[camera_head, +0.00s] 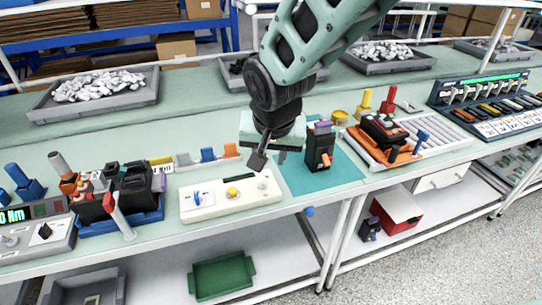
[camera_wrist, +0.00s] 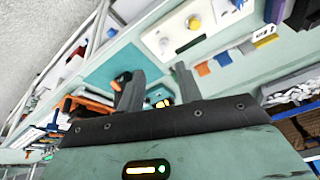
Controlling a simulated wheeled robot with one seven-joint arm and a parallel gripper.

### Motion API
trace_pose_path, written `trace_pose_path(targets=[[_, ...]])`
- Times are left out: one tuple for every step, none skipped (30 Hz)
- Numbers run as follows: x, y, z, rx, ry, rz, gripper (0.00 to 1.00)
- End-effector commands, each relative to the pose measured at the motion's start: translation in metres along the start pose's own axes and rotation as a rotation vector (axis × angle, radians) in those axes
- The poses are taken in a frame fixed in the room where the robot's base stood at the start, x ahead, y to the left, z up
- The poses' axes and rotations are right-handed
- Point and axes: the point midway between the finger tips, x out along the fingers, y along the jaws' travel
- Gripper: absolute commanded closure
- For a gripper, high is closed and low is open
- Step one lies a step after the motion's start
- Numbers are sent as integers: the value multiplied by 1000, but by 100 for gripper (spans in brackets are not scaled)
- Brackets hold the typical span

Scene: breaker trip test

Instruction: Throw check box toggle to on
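The check box is most likely the cream box (camera_head: 230,205) lying on the bench, front centre in the head view. It has a blue toggle (camera_head: 196,198) at its left, a yellow button (camera_head: 233,192) in the middle and a pale knob at its right. In the wrist view the box (camera_wrist: 180,32) is at the top, with the yellow button (camera_wrist: 193,22) and part of the blue toggle (camera_wrist: 238,3) showing. My gripper (camera_head: 258,160) is above and behind the box's right end, apart from it. Its fingers (camera_wrist: 158,72) are parted, with nothing held between them.
A black breaker with an orange lever (camera_head: 320,148) stands on a teal mat (camera_head: 340,174), close right of my gripper. An orange fixture (camera_head: 385,142) stands farther right.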

Motion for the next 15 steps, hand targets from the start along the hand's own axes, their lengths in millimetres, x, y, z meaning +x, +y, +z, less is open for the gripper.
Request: trace_pose_path(targets=[[-2, -5, -5, 8, 19, 2, 65], [-2, -6, -7, 13, 28, 3, 65], [-1, -7, -10, 18, 35, 3, 65], [1, -7, -11, 21, 39, 3, 65], [3, -8, -12, 23, 40, 3, 65], [7, -7, -12, 24, 40, 4, 65], [10, -7, -12, 25, 39, 5, 65], [14, -7, -12, 25, 39, 5, 65], [20, -6, -12, 25, 39, 5, 65], [26, -6, -12, 25, 38, 7, 65], [32, -5, -12, 25, 37, 7, 65], [40, -6, -13, 25, 37, 7, 65], [46, -5, -13, 25, 37, 8, 65], [52, -5, -13, 24, 36, 8, 65], [61, -5, -13, 25, 36, 8, 65]])
